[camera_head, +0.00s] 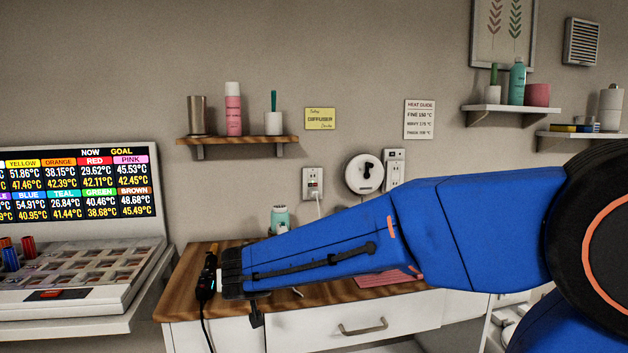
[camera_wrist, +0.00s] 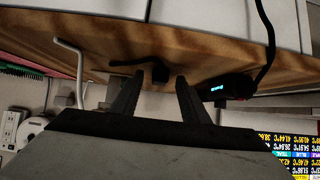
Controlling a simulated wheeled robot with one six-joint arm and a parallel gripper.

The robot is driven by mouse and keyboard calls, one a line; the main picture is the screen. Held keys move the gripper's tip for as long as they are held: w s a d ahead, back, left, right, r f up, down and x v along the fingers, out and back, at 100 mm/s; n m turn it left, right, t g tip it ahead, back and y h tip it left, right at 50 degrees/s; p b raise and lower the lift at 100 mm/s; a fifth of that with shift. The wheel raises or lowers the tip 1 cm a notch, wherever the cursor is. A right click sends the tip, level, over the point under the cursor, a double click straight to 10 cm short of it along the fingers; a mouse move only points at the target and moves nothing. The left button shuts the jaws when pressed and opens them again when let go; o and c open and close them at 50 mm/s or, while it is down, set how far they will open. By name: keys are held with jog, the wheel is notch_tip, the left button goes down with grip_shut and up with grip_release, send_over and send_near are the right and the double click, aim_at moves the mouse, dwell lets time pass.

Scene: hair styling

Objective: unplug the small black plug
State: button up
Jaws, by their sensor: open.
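A small black piece (camera_wrist: 160,73) with a short dark cord shows between my fingertips in the wrist view, against the wooden counter. It looks like the small black plug, but I cannot tell what it is plugged into. My gripper (camera_wrist: 158,79) is open, with a finger on either side of it and nothing clearly held. In the head view my blue arm reaches left over the counter, and the plug is not distinguishable there.
A black styling tool (camera_head: 205,286) with a cord and a lit display (camera_wrist: 217,88) is close beside my gripper on the wooden counter (camera_head: 190,262). A teal-topped bottle (camera_head: 280,216) stands behind my arm. Wall outlets (camera_head: 313,183) and a white round fixture (camera_head: 357,184) are behind. A colour panel (camera_head: 80,185) is left.

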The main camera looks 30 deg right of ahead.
jog(key=v, duration=1.7)
jog(key=s+d+f+n+g, duration=0.1)
jog(key=s+d+f+g, duration=0.3)
jog(key=s+d+f, duration=0.5)
jog(key=s+d+f+n+g+y, duration=0.2)
jog(key=s+d+f+y, duration=0.1)
jog(key=s+f, duration=0.4)
jog(key=s, duration=0.2)
jog(key=shift+s+f, duration=0.3)
jog(key=shift+s, duration=0.1)
